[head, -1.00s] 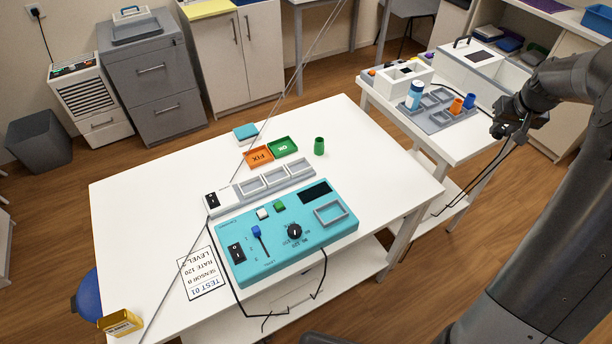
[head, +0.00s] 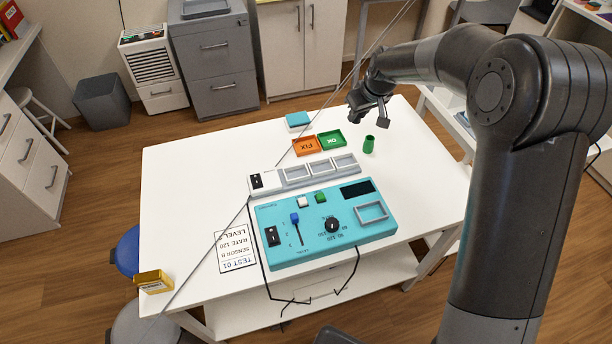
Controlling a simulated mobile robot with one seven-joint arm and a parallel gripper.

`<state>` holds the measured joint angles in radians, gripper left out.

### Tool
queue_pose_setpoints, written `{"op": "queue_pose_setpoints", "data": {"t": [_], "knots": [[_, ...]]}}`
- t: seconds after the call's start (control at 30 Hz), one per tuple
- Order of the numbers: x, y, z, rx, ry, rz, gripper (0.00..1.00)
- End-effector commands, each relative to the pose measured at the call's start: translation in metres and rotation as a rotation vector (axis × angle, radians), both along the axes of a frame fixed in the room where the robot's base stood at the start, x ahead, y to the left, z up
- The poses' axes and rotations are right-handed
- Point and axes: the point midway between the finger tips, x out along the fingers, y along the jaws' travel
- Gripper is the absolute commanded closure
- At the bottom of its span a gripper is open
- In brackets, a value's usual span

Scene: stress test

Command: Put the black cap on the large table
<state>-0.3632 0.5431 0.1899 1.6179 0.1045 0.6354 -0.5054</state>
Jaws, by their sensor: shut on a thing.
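The large white table (head: 190,195) fills the middle of the head view. I see no black cap lying on the table.
A teal test panel (head: 290,250) and a grey slotted strip (head: 320,170) take up the table's middle. The left part is mostly clear.

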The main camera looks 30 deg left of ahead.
Motion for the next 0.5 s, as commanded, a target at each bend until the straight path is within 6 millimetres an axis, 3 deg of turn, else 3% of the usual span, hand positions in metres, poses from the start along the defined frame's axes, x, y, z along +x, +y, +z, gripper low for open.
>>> {"op": "queue_pose_setpoints", "data": {"t": [0.03, 0.2, 0.5], "knots": [[-0.014, 0.026, -0.003, 0.001, -0.001, 0.048, 0.98], [-0.052, 0.084, -0.011, 0.002, -0.001, 0.161, 0.98], [-0.083, 0.128, -0.021, 0.002, 0.001, 0.239, 0.98]]}}
